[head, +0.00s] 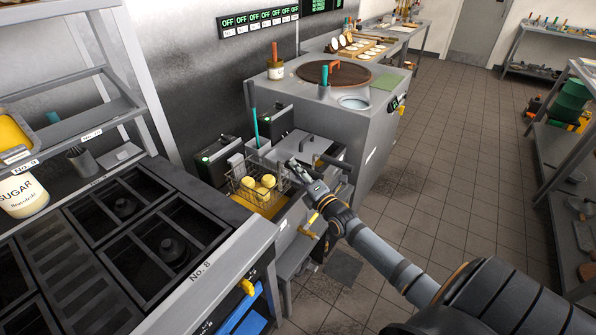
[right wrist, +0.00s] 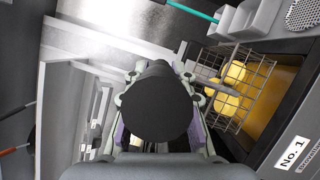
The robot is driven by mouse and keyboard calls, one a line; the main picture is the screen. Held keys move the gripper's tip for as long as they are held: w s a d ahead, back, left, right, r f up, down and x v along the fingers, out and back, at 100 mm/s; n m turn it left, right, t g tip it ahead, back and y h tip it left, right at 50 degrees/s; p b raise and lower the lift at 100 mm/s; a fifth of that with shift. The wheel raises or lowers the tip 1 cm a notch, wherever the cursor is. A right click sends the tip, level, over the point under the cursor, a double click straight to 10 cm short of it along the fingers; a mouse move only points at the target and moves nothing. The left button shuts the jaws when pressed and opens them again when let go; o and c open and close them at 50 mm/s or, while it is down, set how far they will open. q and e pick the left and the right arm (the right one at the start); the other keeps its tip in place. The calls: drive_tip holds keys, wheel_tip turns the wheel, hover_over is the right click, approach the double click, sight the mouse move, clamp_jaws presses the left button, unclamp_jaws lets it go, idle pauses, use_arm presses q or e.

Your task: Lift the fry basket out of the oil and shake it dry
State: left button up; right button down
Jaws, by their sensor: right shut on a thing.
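The wire fry basket (head: 247,188) holds a few pale yellow round pieces (head: 267,182) and hangs over the yellow oil (head: 262,206) of the fryer. Its mesh walls show above the oil; whether its bottom touches the oil I cannot tell. In the right wrist view the basket (right wrist: 243,110) is at the right, beside the oil (right wrist: 284,92). My right gripper (head: 303,172) is just right of the basket, shut on its handle, whose dark round end (right wrist: 157,103) fills the middle of the wrist view and hides the fingertips. My left gripper is out of view.
The tandoor counter (head: 365,125) stands behind the fryer. Racks line the right side. The tiled floor (head: 440,150) between is clear.

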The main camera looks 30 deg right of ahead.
drive_tip(key=shift+w+f, duration=0.1)
drive_tip(key=shift+f, duration=0.35)
drive_tip(key=shift+r, duration=0.1)
drive_tip(key=shift+a, duration=0.1)
